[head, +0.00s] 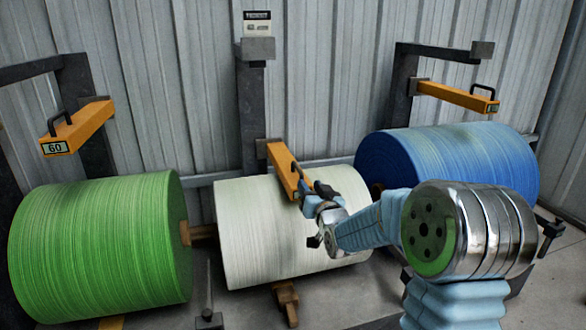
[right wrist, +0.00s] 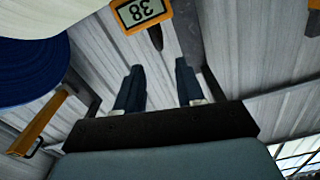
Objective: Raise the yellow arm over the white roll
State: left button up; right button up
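The white roll (head: 255,225) lies in the middle of the head view; its edge also shows in the right wrist view (right wrist: 45,14). Its yellow arm (head: 283,168) reaches from the dark post out over the roll, close above it; I cannot tell whether they touch. In the right wrist view the arm's end (right wrist: 143,11) carries a plate reading 38, upside down, with a dark handle (right wrist: 155,38) beside it. My right gripper (head: 316,194) is at the arm's front end. Its fingers (right wrist: 158,85) are apart and empty, with the handle beyond the tips. My left gripper is not in view.
A green roll (head: 95,245) stands left under a yellow arm (head: 80,125) marked 60. A blue roll (head: 450,160) stands right under another yellow arm (head: 455,96). Dark posts and a corrugated wall (head: 330,60) close off the back.

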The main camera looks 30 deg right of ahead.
aim_at(298, 167)
jog(key=x, duration=1.1)
jog(key=shift+w, duration=0.4)
grip_shut()
